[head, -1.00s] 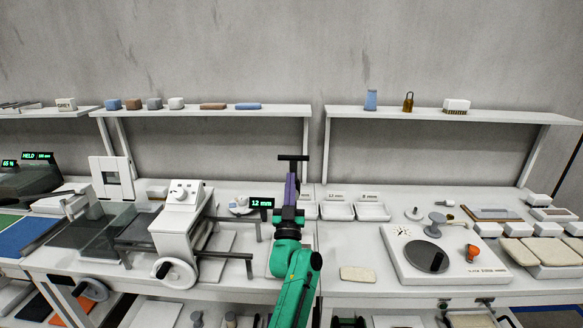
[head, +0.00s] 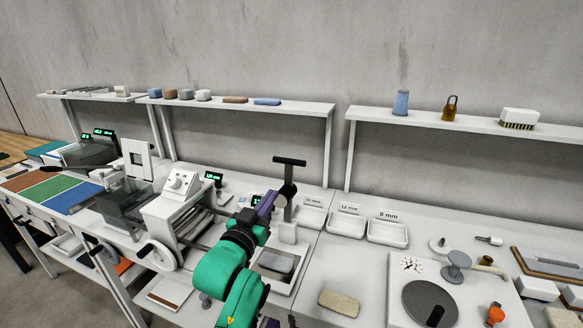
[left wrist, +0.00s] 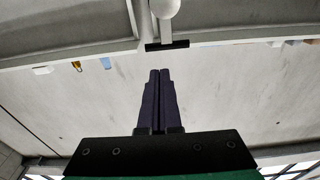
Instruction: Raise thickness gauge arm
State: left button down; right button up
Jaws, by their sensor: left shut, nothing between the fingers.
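The thickness gauge shows in the head view as a dark upright post with a black T-shaped crossbar (head: 289,161) on top. A small green-lit display (head: 257,199) stands beside it, partly covered by my gripper. My left gripper (head: 273,198) has its purple fingers shut and empty, just left of the post. In the left wrist view the shut fingertips (left wrist: 160,72) point towards the black crossbar (left wrist: 167,45), with a visible gap in the picture. Whether the fingers touch the post is unclear in the head view. My right gripper is in neither view.
A grey block (head: 277,262) lies in a white tray below the gauge. Small white trays (head: 387,231) stand to the right. A shelf (head: 240,110) runs behind. A beige pad (head: 339,302) lies on the bench.

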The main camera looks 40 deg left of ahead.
pick_arm(q)
jog(key=b, duration=0.7)
send_near(288, 163)
jog(key=x, duration=0.6)
jog(key=shift+w, duration=0.5)
jog(key=shift+s+a, duration=0.1)
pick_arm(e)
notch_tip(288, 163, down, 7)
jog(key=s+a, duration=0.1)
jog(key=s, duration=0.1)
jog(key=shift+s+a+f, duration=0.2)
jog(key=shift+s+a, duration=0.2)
